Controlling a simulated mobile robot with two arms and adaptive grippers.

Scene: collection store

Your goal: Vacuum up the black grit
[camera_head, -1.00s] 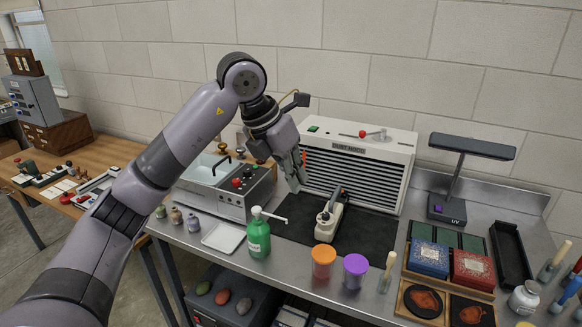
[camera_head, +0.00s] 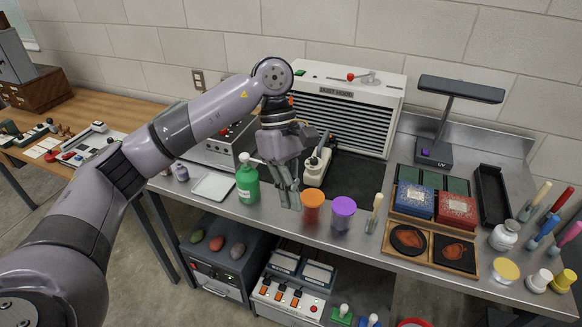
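My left gripper (camera_head: 290,203) hangs fingers down over the front of the steel bench, left of the orange-lidded jar (camera_head: 312,205). Its fingers look apart, with nothing visible between them. A small cream-coloured device (camera_head: 317,165), possibly the hand vacuum, stands on the black mat (camera_head: 352,180) behind the gripper, which partly hides it. I cannot make out black grit. A wooden tray (camera_head: 431,256) at the right holds a black round patch (camera_head: 408,238) and a reddish-brown piece (camera_head: 455,250). My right gripper is not in view.
A green pump bottle (camera_head: 247,183) stands close left of the gripper, and a purple-lidded jar (camera_head: 342,212) stands to its right. The dust hood (camera_head: 345,110) backs the mat. A UV lamp (camera_head: 437,150), blue box (camera_head: 413,200) and red box (camera_head: 456,208) stand at the right.

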